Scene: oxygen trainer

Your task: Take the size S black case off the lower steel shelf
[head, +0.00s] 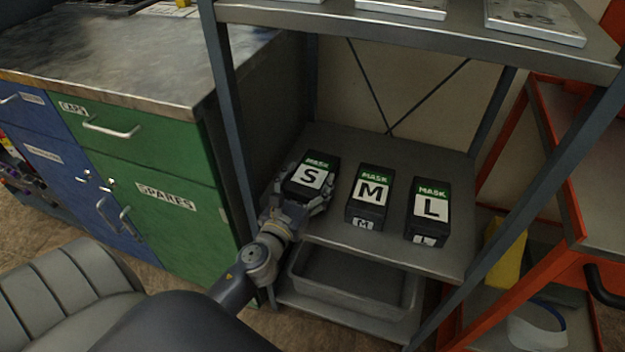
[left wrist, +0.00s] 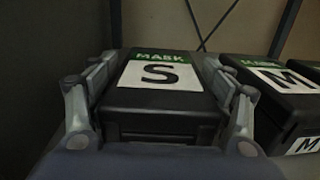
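The size S black case (head: 309,174), with a green MASK band and a white label, sits at the left end of the row on the lower steel shelf (head: 400,251). My left gripper (head: 307,194) reaches in from the front left, with one finger along each side of this case. In the left wrist view the S case (left wrist: 158,78) lies between the two fingers (left wrist: 160,100). The fingers are very close to its sides; whether they press on it I cannot tell. The case looks level and in line with its neighbours. My right gripper is not in view.
The M case (head: 369,196) and L case (head: 429,209) stand to the right. A shelf post (head: 232,130) rises close left of my arm. The upper shelf (head: 420,35) overhangs. A grey bin (head: 350,285) sits below. A green cabinet (head: 160,180) is left, a red frame (head: 545,150) right.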

